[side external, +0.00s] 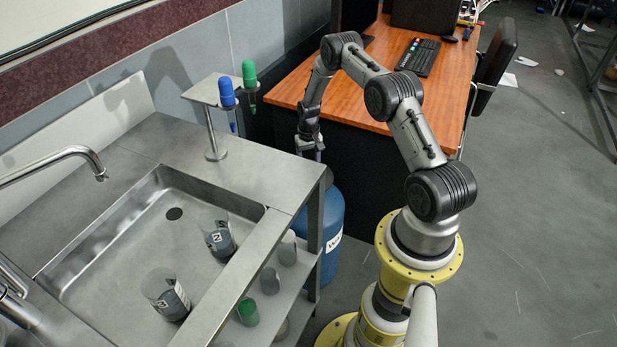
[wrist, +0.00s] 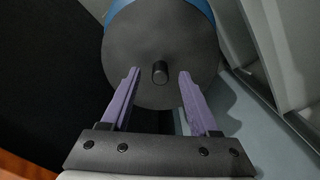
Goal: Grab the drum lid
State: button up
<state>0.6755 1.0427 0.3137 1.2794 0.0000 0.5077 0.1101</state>
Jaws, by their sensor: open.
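The drum lid (wrist: 135,45) is a dark grey disc with a short black knob (wrist: 160,72) at its middle, seen from above in the wrist view. It sits on the blue drum (wrist: 196,8), whose rim shows at the top. In the side view the blue drum (side external: 333,222) stands on the floor beside the sink bench, and its lid is mostly hidden. My gripper (wrist: 158,73) is open, its two purple fingers pointing at the lid with the knob seen between their tips. Whether they reach knob height cannot be told. In the side view my gripper (side external: 311,152) hangs above the drum.
The steel sink bench (side external: 250,190) stands close left of the drum, with a shelf holding several small containers (side external: 269,281) below. The wooden desk (side external: 290,90) is right behind my gripper. A stand (side external: 210,135) holds blue and green-topped tubes. Open floor lies to the right.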

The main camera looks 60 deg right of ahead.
notch_tip(320, 180, down, 2)
jog(key=shift+f, duration=0.15)
grip_shut()
dwell(0.3)
